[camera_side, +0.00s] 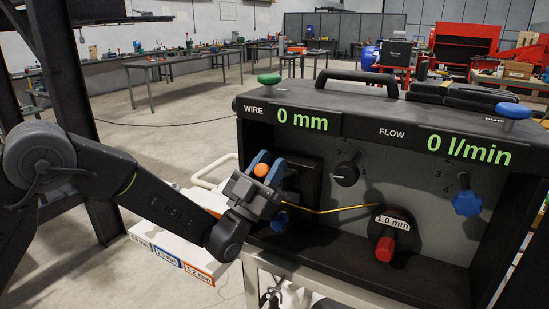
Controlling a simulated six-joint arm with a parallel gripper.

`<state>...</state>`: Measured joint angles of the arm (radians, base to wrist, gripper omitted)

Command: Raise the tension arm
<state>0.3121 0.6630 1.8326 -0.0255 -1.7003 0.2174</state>
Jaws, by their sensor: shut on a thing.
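My gripper (266,170) has blue fingers and reaches in from the left at the open front of a dark machine box (350,256). It is shut on a round orange knob (261,169), which shows between the fingers. This knob appears to be the end of the tension arm; the rest of that arm is hidden behind my gripper. A dark feed block (304,182) sits just behind and right of the fingers. A yellow wire (335,210) runs from there to a roll labelled 1.0 mm (392,222). The displays read 0 mm and 0 l/min.
Inside the box are a black dial (346,173), a blue star knob (467,202) and a red knob (385,249). Green (269,79) and blue (513,111) knobs stand on top. Labelled white boxes (170,245) lie below my arm. Workbenches stand far behind.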

